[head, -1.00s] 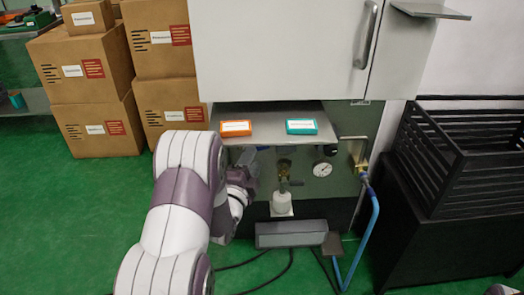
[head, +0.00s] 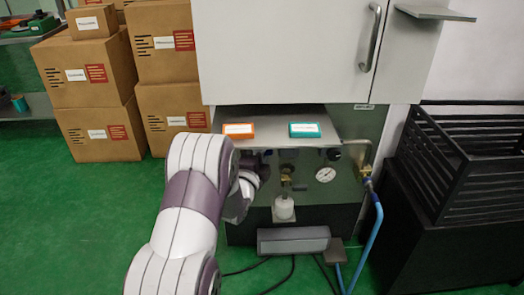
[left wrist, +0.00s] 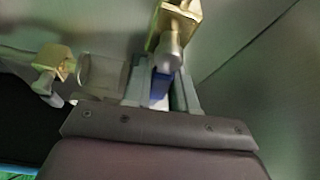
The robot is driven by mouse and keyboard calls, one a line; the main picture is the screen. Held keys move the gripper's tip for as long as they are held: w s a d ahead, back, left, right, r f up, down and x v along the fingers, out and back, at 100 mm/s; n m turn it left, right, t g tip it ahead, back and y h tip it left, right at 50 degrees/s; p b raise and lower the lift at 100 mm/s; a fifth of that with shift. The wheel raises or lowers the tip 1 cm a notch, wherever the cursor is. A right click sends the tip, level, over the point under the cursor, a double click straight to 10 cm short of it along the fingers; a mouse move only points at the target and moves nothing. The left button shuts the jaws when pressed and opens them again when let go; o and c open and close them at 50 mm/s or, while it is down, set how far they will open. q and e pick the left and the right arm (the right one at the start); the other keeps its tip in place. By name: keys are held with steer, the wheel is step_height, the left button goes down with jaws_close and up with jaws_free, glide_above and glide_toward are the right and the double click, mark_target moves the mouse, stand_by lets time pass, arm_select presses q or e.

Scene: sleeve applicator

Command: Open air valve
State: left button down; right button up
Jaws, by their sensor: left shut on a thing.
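In the left wrist view my left gripper (left wrist: 161,85) is shut on a narrow blue handle (left wrist: 159,92), which shows between the two grey fingers. A brass valve body (left wrist: 180,18) with a pale metal stem is just beyond the fingertips. I take the blue handle to be the air valve's, though its joint to the brass is not clear. In the head view my left arm reaches under the shelf of the machine, and its wrist hides most of the handle area. My right gripper is not in view.
An orange box (head: 239,130) and a teal box (head: 305,130) lie on the shelf above.

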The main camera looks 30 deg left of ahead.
arm_select(q)
steer(key=shift+f+m+g, duration=0.3)
steer(key=shift+m, duration=0.5)
steer(key=c, duration=1)
jaws_free()
steer(key=shift+s, duration=0.1)
steer(key=s+d+p, duration=0.2)
steer(key=s+p, duration=0.1)
steer(key=s, duration=0.9)
steer(key=shift+s, duration=0.2)
